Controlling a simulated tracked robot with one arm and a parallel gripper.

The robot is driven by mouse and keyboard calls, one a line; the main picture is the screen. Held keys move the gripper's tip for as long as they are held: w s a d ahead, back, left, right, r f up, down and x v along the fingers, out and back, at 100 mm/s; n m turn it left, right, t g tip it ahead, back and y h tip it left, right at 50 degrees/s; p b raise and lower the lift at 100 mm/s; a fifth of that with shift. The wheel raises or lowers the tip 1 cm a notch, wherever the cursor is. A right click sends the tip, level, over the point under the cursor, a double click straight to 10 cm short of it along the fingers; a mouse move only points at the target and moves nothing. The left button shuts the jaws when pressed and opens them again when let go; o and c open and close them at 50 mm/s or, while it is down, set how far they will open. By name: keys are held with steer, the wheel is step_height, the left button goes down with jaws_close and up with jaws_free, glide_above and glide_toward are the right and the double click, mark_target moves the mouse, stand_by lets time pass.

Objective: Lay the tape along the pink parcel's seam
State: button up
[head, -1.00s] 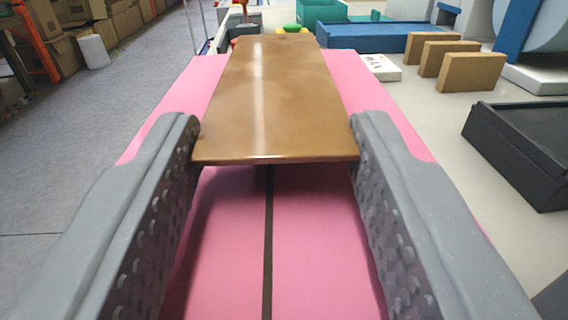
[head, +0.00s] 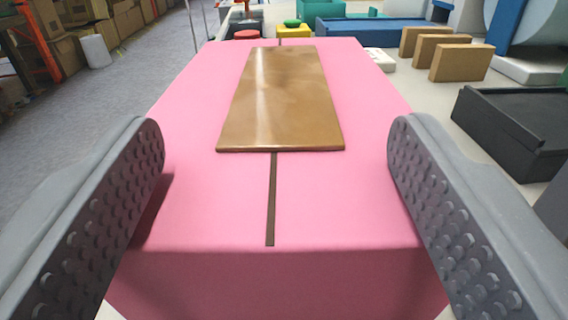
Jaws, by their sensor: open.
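The pink parcel (head: 190,180) fills the middle of the head view, its top face and near side showing. A dark seam line (head: 271,200) runs lengthwise along its top. The brown, glossy tape strip (head: 282,100) lies flat on the top, over the seam. The seam shows at both ends of the strip, a longer piece at the near end. My gripper (head: 276,140) is open, its two grey dimpled fingers wide apart, one on each side. The fingers are clear of the tape, and nothing is between them but the view of the parcel.
Shelving with cardboard boxes (head: 55,60) stands at far left.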

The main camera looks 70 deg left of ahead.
steer(key=v, duration=1)
steer(key=shift+d+p, duration=0.45)
steer(key=shift+s+f, duration=0.1)
steer(key=shift+f, duration=0.05)
